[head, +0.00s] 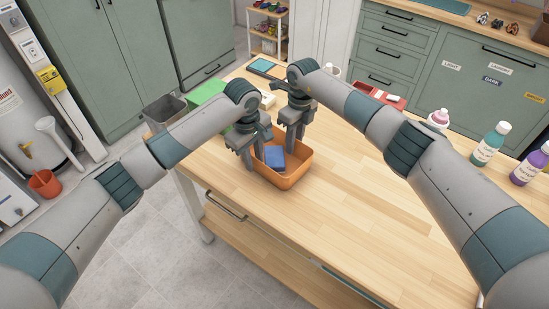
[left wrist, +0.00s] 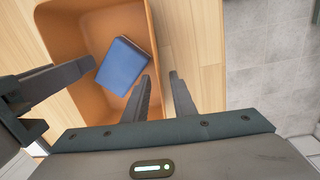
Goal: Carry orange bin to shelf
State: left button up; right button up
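The orange bin (head: 292,180) stands on the wooden table near its left edge. My left gripper (head: 246,163) is at the bin's left side. In the left wrist view its fingers (left wrist: 164,95) are apart, one inside the bin wall (left wrist: 153,50) and one outside, with a gap to the wall. My right gripper (head: 291,138) is at the bin's far side; whether its fingers touch the rim is hidden.
Bottles (head: 490,144) stand at the right. A small shelf unit (head: 266,30) stands at the back. The table's front area (head: 370,220) is clear.

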pick_arm(q)
jog(key=shift+f, duration=0.2)
pick_arm(e)
jog(key=shift+f, duration=0.15)
pick_arm(q)
grip_shut()
pick_arm(e)
grip_shut()
pick_arm(q)
jog(key=shift+r, duration=0.1)
